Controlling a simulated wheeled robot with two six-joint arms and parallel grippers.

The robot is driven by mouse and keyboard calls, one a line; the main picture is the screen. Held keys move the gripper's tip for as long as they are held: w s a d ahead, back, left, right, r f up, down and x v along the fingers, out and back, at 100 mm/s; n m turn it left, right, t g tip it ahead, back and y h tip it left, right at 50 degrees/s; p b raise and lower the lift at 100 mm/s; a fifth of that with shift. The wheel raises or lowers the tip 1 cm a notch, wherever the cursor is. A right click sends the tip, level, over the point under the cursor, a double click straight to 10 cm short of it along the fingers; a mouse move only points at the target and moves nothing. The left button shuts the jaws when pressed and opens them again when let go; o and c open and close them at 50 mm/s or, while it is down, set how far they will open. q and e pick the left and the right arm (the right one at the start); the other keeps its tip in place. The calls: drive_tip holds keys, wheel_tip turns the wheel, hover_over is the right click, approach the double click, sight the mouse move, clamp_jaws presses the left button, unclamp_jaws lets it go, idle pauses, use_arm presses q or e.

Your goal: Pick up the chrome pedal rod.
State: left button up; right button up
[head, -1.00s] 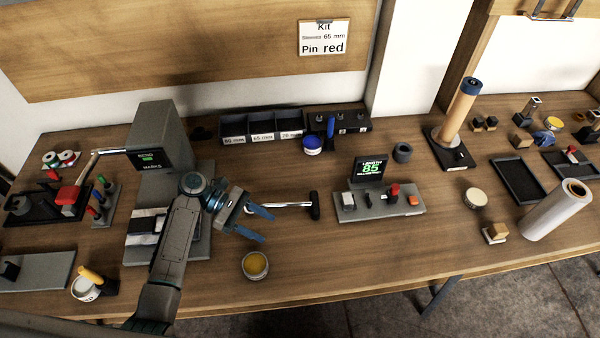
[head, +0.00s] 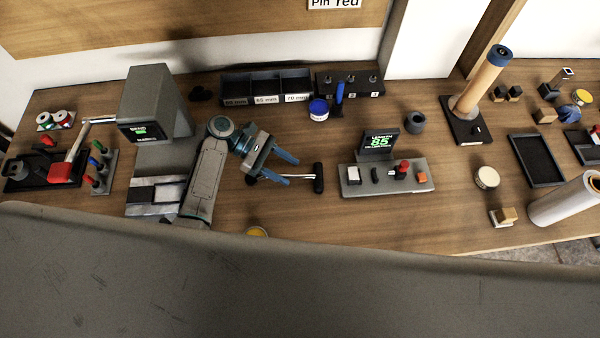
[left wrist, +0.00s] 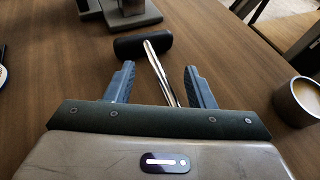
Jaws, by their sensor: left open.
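The chrome pedal rod (head: 298,177) lies on the wooden bench, with a black crosspiece (head: 318,177) at its right end. My left gripper (head: 292,170) is open above it, its blue fingers pointing towards the crosspiece. In the left wrist view the chrome rod (left wrist: 156,66) runs between the two spread fingers, apart from both, and the crosspiece (left wrist: 143,45) lies beyond the fingertips. The rod's near end is hidden by the gripper body. My right gripper is not in view.
A grey control panel (head: 385,188) with an "85" display stands right of the rod. Bins (head: 265,99) and a blue-lidded tin (head: 318,110) stand behind. A yellow tin (head: 257,232) is partly hidden by a large grey surface across the front.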

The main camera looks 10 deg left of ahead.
use_arm(q)
drive_tip(key=shift+x, duration=1.25)
clamp_jaws()
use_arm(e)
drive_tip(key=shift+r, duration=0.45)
